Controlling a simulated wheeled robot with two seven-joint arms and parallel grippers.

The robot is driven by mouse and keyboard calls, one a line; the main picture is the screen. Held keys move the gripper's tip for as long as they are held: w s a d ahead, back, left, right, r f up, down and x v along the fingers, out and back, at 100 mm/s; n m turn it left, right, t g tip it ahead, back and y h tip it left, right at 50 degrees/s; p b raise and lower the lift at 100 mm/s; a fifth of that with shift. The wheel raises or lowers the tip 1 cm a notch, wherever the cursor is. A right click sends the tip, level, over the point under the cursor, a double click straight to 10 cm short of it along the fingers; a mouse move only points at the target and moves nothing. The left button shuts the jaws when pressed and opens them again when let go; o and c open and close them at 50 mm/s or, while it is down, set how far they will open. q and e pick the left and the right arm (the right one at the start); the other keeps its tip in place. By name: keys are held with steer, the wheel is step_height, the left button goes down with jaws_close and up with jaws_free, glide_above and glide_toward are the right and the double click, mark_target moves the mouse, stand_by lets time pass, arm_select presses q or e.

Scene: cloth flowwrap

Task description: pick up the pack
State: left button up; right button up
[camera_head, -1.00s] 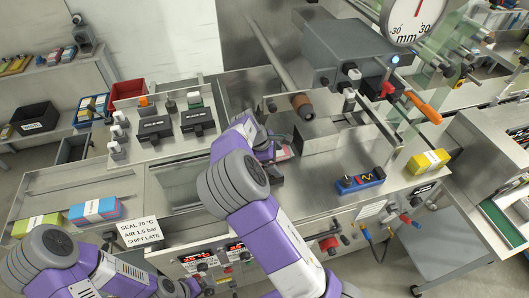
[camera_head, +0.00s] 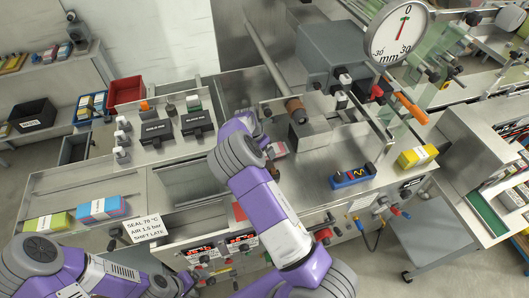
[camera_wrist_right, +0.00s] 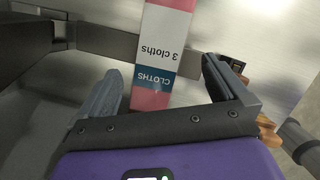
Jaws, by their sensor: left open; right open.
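The pack is a long box with pink ends, a white middle and a blue band reading CLOTHS and 3 cloths. It shows in the right wrist view (camera_wrist_right: 162,48). My right gripper (camera_wrist_right: 163,80) is open, with a finger on each side of the pack's near end. A gap shows on both sides. In the head view, a small part of the pack (camera_head: 278,149) shows on the machine top beside my right arm, which hides most of the right gripper. My left gripper (camera_head: 192,286) is low at the bottom left, away from the pack, and open.
A blue-banded pack (camera_head: 101,208) and a yellow-green one (camera_head: 46,222) lie on the left ledge.

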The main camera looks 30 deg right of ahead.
steer(key=shift+x, duration=1.7)
steer(key=shift+w, duration=0.1)
steer(key=c, duration=1.2)
steer(key=shift+r, duration=0.1)
steer(key=shift+c, duration=0.2)
